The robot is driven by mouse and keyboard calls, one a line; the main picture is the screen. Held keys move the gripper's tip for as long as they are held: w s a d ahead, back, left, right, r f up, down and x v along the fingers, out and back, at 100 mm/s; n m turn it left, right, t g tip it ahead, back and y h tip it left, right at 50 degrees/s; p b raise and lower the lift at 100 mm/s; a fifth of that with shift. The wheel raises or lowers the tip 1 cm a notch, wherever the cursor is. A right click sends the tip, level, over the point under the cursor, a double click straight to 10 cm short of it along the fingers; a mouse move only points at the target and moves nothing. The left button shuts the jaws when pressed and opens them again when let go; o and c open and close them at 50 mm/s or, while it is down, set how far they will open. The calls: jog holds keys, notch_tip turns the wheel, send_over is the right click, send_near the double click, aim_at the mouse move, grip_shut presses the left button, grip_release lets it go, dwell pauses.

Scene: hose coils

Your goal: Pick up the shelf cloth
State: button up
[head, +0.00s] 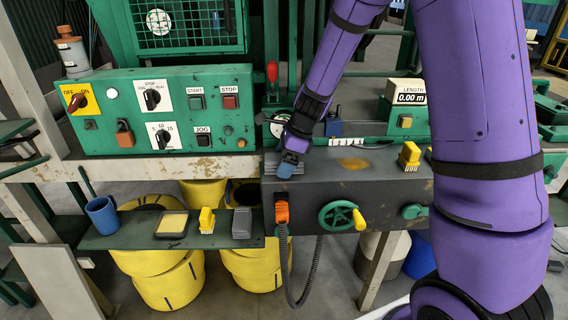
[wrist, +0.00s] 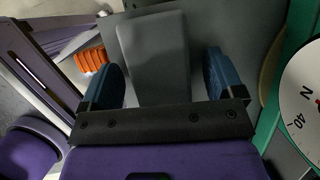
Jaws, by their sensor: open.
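My gripper (head: 287,169) is open, its blue fingers low over the front left corner of the dark machine top. I cannot tell from looks alone which one is the shelf cloth.
The shelf also holds a blue mug (head: 102,216), a tray with a yellowish pad (head: 172,225) and a yellow brush (head: 207,220). An orange hose coupling (head: 282,211) is just below my gripper. A round dial (wrist: 304,105) is close on the right in the wrist view.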

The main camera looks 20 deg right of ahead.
jog(key=shift+f, duration=0.1)
jog(key=c, duration=1)
jog(key=shift+r, duration=0.65)
jog(key=r, duration=0.1)
jog(key=s+r, duration=0.1)
jog(key=shift+d+r, duration=0.1)
jog(key=shift+r, duration=0.2)
jog(key=shift+s+d+r, duration=0.2)
jog(key=shift+s+d, duration=0.45)
jog(key=shift+s, duration=1.8)
jog(key=shift+s+d+r, duration=0.25)
jog(key=shift+s+d, duration=0.35)
jog(key=shift+s, duration=1.8)
jog(key=shift+s+d+r, duration=0.2)
jog(key=shift+s+d, duration=0.45)
jog(key=shift+s, duration=1.8)
